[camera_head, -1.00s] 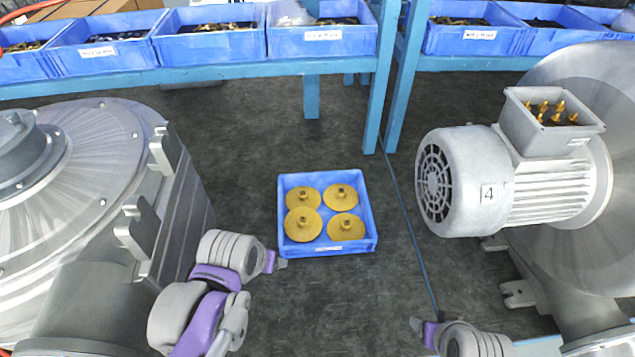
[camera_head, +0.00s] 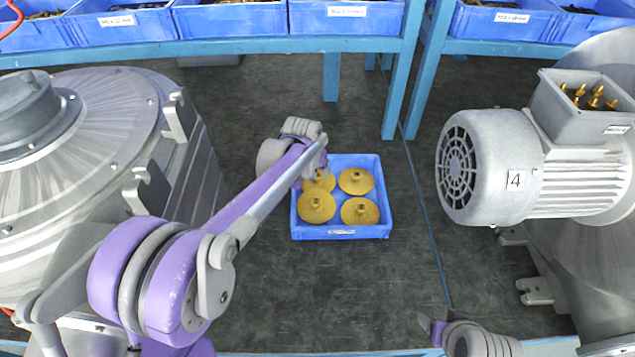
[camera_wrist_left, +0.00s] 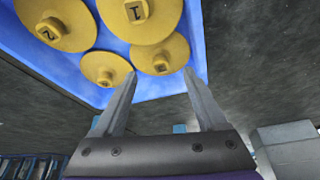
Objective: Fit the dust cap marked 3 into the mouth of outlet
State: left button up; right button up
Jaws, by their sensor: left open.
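Several gold dust caps lie flat in a blue tray (camera_head: 308,233) in the head view, such as the near-right cap (camera_head: 361,211). In the left wrist view one cap is marked 2 (camera_wrist_left: 55,25) and another 1 (camera_wrist_left: 140,15); the numbers on the remaining two are not readable, so I cannot tell which is cap 3. My left gripper (camera_wrist_left: 160,74) is open, its fingertips just short of an unread cap (camera_wrist_left: 163,54). In the head view its hand partly hides the far-left cap (camera_head: 320,183). My right gripper (camera_head: 432,328) is at the bottom edge, its jaws unclear. I cannot identify the outlet mouth.
A grey motor marked 4 (camera_head: 490,170) stands at the right on a blower. A large round metal housing (camera_head: 90,130) fills the left. A blue bench (camera_head: 260,48) with blue part bins runs along the back. Dark floor around the tray is clear.

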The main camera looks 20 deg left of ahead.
aim_at(317, 176)
pick_arm(q)
jog(key=x, duration=0.3)
jog(key=shift+r, duration=0.1)
jog(key=x, duration=0.2)
jog(key=w+x, duration=0.1)
jog(key=x, duration=0.2)
jog(key=shift+r, duration=0.15)
grip_shut()
